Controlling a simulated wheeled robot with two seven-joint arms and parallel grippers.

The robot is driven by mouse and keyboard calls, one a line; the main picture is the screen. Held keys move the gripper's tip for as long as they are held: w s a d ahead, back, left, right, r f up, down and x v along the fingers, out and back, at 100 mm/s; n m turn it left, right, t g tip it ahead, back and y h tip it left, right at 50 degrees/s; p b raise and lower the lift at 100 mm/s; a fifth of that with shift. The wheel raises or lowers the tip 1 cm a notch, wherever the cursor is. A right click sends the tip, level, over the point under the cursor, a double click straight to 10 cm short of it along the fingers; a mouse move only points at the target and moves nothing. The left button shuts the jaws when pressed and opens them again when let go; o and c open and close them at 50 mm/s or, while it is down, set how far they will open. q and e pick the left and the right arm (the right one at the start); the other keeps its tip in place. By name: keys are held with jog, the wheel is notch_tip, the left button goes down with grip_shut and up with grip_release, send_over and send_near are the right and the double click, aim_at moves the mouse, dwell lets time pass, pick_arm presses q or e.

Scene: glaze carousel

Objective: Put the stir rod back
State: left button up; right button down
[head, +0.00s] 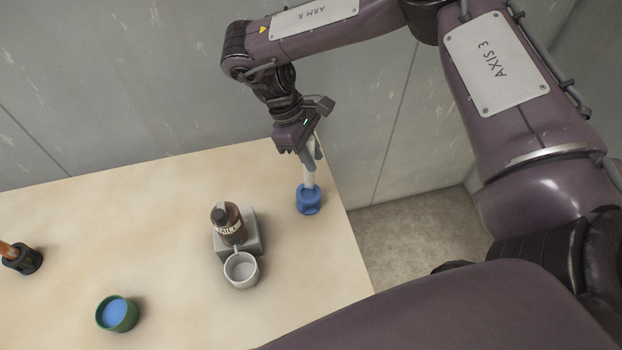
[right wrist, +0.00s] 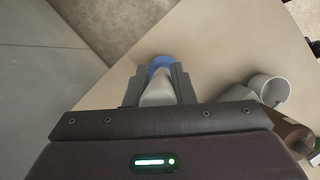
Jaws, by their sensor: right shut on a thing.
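The pale stir rod (head: 309,176) stands upright in a blue holder (head: 308,203) near the table's right edge. Its lower end is hidden inside the holder. My right gripper (head: 310,161) is shut on the upper part of the rod, above the holder. In the right wrist view the rod (right wrist: 158,92) lies between the two fingers, with the blue holder (right wrist: 160,63) just beyond them. My left gripper is not in view.
A brown bottle (head: 229,223) stands on a grey block (head: 255,240). A light cup (head: 241,270) is in front of it. A green cup with blue content (head: 117,314) and a dark holder with an orange-brown handle (head: 22,258) are at left. The table (head: 150,220) is clear between them.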

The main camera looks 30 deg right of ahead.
aim_at(310, 180)
jog(key=f, duration=0.4)
jog(key=shift+a+f, duration=0.2)
jog(key=shift+f, duration=0.05)
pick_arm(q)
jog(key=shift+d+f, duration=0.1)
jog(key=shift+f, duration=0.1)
pick_arm(e)
jog(key=shift+f, duration=2.1)
jog(key=shift+s+f, duration=0.1)
jog(key=shift+f, duration=0.05)
jog(key=c, duration=1.2)
grip_release()
jog(key=shift+c, duration=0.2)
pick_arm(q)
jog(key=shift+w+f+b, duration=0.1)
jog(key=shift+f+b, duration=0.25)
jog(key=shift+b, duration=0.2)
pick_arm(e)
jog(key=v, duration=1.2)
